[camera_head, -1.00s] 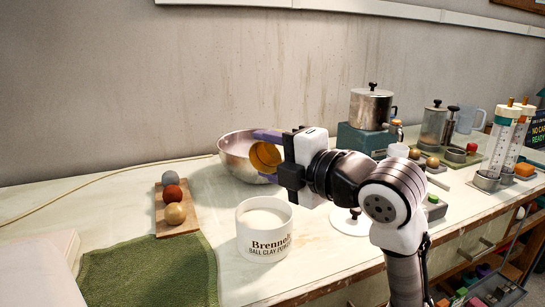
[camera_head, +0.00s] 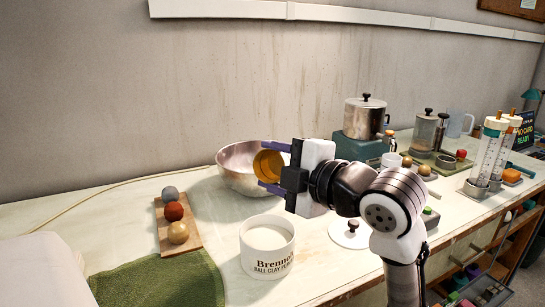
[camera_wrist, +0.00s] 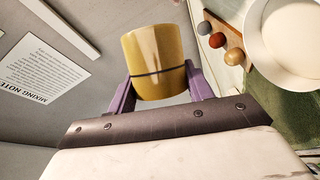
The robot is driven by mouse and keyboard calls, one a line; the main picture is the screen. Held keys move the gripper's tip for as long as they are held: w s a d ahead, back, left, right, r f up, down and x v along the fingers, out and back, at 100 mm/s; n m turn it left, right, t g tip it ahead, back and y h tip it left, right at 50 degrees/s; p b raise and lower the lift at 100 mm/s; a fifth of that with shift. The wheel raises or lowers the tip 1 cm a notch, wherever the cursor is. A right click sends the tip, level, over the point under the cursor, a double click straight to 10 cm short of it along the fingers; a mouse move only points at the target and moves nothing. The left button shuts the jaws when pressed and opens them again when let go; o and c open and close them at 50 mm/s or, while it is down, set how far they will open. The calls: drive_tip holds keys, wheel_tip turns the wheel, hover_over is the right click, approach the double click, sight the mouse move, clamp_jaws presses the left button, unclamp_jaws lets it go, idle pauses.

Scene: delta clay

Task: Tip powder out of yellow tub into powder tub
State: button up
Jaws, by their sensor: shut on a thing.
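The yellow tub (camera_head: 270,164) is held between the purple fingers of my gripper (camera_head: 268,168), in front of the metal bowl in the head view. It is tipped well over, with a round end facing the head camera. In the wrist view the tub (camera_wrist: 155,62) sits between the two fingers (camera_wrist: 160,90), a dark line around its side. I cannot tell how much powder is inside. The white powder tub (camera_head: 267,258), lettered as ball clay, stands upright on the table with pale powder in it, nearer the camera and below my gripper. Its round top shows at the wrist view's upper right (camera_wrist: 252,40).
The metal bowl (camera_head: 232,180) is behind the yellow tub. A wooden board (camera_head: 160,220) with three balls and a green cloth (camera_head: 160,284) lie left. A white lid (camera_head: 345,240) lies right of the powder tub. A pot (camera_head: 364,118) and cylinders stand farther right.

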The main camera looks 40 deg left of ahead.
drive_tip(key=m+p, duration=0.1)
drive_tip(key=r+m+p, duration=0.1)
drive_tip(key=m+p, duration=0.1)
drive_tip(key=w+m+p, duration=0.1)
drive_tip(key=p, duration=0.1)
drive_tip(key=shift+a+r+h, duration=0.25)
drive_tip(key=shift+r+h, duration=0.05)
drive_tip(key=shift+r, duration=0.1)
drive_tip(key=m+p, duration=0.2)
drive_tip(key=p, duration=0.1)
drive_tip(key=w+r+m+h+p, duration=0.1)
drive_tip(key=m+p, duration=0.1)
drive_tip(key=shift+a+r+m+t+p, duration=0.2)
drive_tip(key=shift+m+t+p, duration=0.1)
drive_tip(key=shift+t+p, duration=0.1)
drive_tip(key=m+p, duration=0.2)
drive_tip(key=w+r+m+h+p, duration=0.1)
drive_tip(key=p, duration=0.2)
drive_tip(key=r+m+p, duration=0.1)
drive_tip(key=m+p, duration=0.1)
drive_tip(key=p, duration=0.1)
drive_tip(key=shift+w+a+m, duration=0.2)
drive_tip(key=shift+a+m, duration=0.1)
drive_tip(key=shift+w+m+g+p, duration=0.15)
drive_tip(key=shift+m+g+p, duration=0.15)
drive_tip(key=shift+m+p, duration=0.5)
drive_tip(key=shift+a, duration=0.15)
